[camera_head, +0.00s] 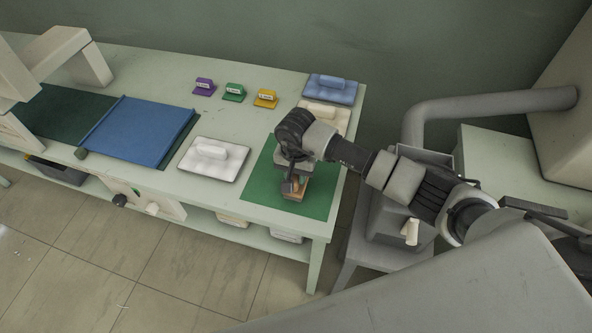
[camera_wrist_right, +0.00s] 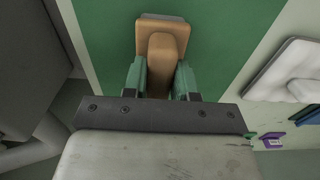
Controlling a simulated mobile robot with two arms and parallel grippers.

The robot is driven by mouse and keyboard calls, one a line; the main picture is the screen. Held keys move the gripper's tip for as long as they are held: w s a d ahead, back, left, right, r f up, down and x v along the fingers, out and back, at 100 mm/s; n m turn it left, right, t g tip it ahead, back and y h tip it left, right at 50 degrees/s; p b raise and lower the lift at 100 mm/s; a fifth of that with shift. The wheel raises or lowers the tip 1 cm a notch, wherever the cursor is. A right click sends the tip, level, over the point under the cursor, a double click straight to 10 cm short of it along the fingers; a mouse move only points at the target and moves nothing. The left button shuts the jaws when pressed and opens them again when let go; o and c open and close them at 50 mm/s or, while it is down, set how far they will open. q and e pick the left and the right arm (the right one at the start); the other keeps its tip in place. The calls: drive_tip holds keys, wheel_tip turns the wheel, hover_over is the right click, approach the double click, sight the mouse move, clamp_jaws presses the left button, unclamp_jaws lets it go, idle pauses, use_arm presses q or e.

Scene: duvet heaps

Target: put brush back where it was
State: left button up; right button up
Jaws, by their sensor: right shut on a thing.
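The brush, an orange-brown block with a raised grip, shows in the head view (camera_head: 297,192) over the green mat (camera_head: 257,190) at the table's front right corner. My right gripper (camera_head: 291,187) comes down over it from above. In the right wrist view, the two green fingers of the gripper (camera_wrist_right: 161,80) are shut on the raised grip of the brush (camera_wrist_right: 161,27). Whether the brush touches the mat or hangs just above it, I cannot tell. My left gripper is not in view.
Purple (camera_head: 204,86), green (camera_head: 235,92) and yellow (camera_head: 266,98) label holders stand at the back.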

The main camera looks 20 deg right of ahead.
drive_tip(key=shift+f+b, duration=0.2)
drive_tip(key=shift+b, duration=0.1)
drive_tip(key=o, duration=0.9)
drive_tip(key=shift+r, duration=0.1)
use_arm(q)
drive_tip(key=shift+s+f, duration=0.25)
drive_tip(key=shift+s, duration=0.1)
use_arm(e)
drive_tip(key=shift+r+p, duration=0.2)
drive_tip(key=shift+p, duration=0.15)
drive_tip(key=shift+r, duration=0.25)
use_arm(q)
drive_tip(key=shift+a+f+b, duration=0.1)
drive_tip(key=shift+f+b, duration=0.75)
drive_tip(key=shift+b, duration=0.25)
use_arm(e)
wheel_tip(320, 180, up, 11)
drive_tip(key=shift+r, duration=0.2)
